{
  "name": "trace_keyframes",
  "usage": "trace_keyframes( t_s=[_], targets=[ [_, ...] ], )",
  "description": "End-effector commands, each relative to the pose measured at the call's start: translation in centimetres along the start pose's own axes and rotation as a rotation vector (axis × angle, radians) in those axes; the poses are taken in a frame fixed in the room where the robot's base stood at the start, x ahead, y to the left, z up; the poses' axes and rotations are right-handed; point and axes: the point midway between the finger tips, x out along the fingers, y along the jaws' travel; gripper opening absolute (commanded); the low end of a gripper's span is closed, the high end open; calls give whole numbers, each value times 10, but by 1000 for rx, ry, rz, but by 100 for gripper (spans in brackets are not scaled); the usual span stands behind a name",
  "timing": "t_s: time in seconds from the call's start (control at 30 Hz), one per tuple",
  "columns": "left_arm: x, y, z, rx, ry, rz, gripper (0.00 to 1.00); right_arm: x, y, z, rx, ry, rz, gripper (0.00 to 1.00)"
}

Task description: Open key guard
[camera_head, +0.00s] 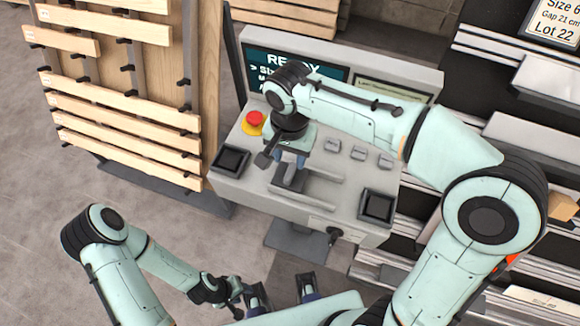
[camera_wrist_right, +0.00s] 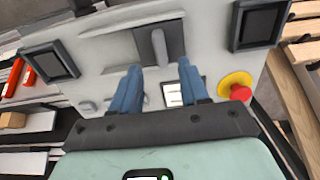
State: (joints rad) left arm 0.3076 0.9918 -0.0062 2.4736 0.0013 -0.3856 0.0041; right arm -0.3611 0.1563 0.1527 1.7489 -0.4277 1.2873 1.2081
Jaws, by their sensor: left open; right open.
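The grey control console (camera_head: 335,215) stands in the middle of the head view, screen at its back. I cannot tell for certain which part is the key guard. A dark plate with a grey lever (camera_wrist_right: 158,45) sits on the panel, just beyond my right fingertips in the right wrist view. Two black square framed covers (camera_head: 230,160) (camera_head: 377,207) sit at the console's front corners. My right gripper (camera_wrist_right: 160,88) is open and empty, over the panel. My left gripper (camera_head: 282,290) is open and empty, low in front of the console.
A red emergency button (camera_head: 254,119) on a yellow base is left of my right wrist. Small grey switches (camera_head: 358,153) lie right of it. A rack of wooden slats (camera_head: 120,110) stands at left, metal shelving (camera_head: 490,75) at right. Floor is clear at lower left.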

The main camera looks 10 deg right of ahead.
Motion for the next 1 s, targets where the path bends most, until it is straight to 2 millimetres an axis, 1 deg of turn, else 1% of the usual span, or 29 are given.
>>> trace_keyframes(
  t_s=[0.03,0.1,0.2,0.3,0.47,0.73,0.77,0.8,0.87,0.9,1.0],
  targets=[
    [3,-1,0,0,-1,0,43,13,1,0,0,-3,4,45],
    [5,-2,1,0,-2,0,43,26,1,0,0,-2,4,45],
    [7,-3,1,-1,-2,-1,43,42,1,0,1,-2,2,45],
    [8,-3,1,-1,-3,-1,43,54,0,0,1,-1,2,45],
    [9,-3,1,-1,-3,-1,43,62,0,0,1,1,-1,45],
    [9,-3,1,-1,-3,-1,43,63,0,0,1,1,-1,45],
    [9,-3,1,-1,-3,-1,43,63,0,0,1,1,-1,38],
    [9,-3,1,-1,-3,-1,43,63,0,0,1,1,-1,25],
    [9,-3,1,-1,-3,-1,43,63,0,0,1,1,-1,6],
    [9,-3,1,-1,-3,-1,43,63,0,0,1,1,-1,0],
    [9,-3,1,-1,-3,-1,43,63,0,0,0,1,-1,0]
  ],
)
